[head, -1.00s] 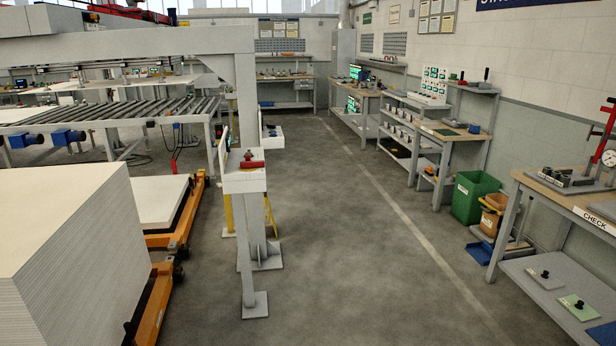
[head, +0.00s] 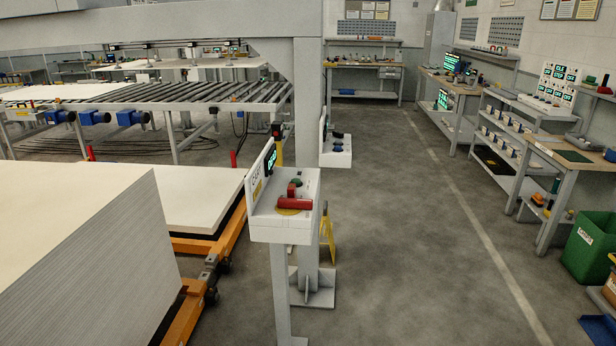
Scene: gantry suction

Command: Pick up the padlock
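I cannot make out a padlock for certain. A grey pedestal box (head: 280,234) stands near the middle of the head view. On its top lie a long red piece (head: 294,204) over a yellow disc, a small upright red piece (head: 292,189) and a small green piece (head: 296,182). These are too small to tell whether one is the padlock. A sign panel with a lit green display (head: 270,161) rises at the box's left edge. My gripper is not in view.
A tall stack of white boards (head: 90,255) and an orange lift frame (head: 212,265) stand left of the pedestal. A second grey shelf box (head: 336,155) is behind it. Benches (head: 560,160) and a green bin (head: 590,248) line the right. The floor between is clear.

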